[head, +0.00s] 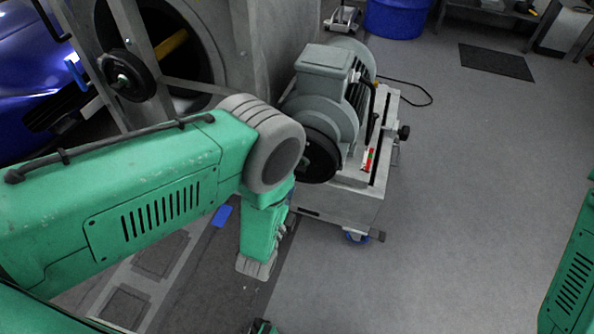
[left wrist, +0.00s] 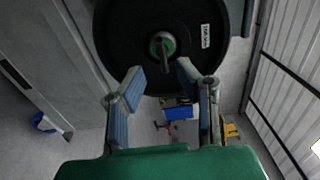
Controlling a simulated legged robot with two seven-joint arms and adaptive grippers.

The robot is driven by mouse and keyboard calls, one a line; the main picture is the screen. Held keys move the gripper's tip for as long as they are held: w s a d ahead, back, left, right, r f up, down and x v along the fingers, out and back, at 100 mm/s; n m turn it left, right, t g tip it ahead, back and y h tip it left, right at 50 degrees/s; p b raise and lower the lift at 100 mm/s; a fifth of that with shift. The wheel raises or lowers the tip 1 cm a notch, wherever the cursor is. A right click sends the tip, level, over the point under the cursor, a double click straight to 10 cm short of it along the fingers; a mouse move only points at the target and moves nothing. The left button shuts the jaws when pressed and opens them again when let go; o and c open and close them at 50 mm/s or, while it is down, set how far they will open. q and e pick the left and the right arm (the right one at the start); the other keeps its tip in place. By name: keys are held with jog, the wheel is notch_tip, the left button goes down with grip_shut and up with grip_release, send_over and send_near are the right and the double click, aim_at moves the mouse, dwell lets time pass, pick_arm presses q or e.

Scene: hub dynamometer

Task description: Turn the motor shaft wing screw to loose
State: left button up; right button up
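In the left wrist view a round black disc (left wrist: 160,80) fills the top centre. It has a green centre with a small grey metal piece (left wrist: 162,46), likely the wing screw, sticking out. My left gripper (left wrist: 160,72) is open, its two blue-padded fingers pointing at the disc, below and either side of its centre. Nothing is between the fingers, and the metal piece appears beyond the tips. In the head view the grey motor (head: 325,85) sits on a wheeled cart, with a black disc (head: 320,157) on its near end. My right gripper is out of view.
The grey cart (head: 345,205) carries the motor. A large frame with a black handwheel (head: 128,75) stands left of it, beside a blue car body (head: 35,60). A blue tub (head: 395,18) stands at the back. The floor (head: 460,200) right of the cart is clear.

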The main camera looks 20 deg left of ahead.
aim_at(299, 168)
pick_arm(q)
jog(key=w+b, duration=0.1)
jog(key=w, duration=0.5)
jog(key=shift+w+a, duration=0.1)
jog(key=shift+a, duration=0.15)
jog(key=shift+d, duration=0.35)
jog(key=shift+c, duration=0.3)
jog(key=shift+d+r, duration=0.1)
jog(key=shift+d, duration=0.2)
grip_shut()
jog(key=shift+d, duration=0.3)
jog(key=shift+a+n, duration=0.3)
jog(key=shift+a, duration=0.2)
jog(key=shift+d+n, duration=0.2)
jog(key=shift+n, duration=1.1)
jog(key=shift+a, duration=0.15)
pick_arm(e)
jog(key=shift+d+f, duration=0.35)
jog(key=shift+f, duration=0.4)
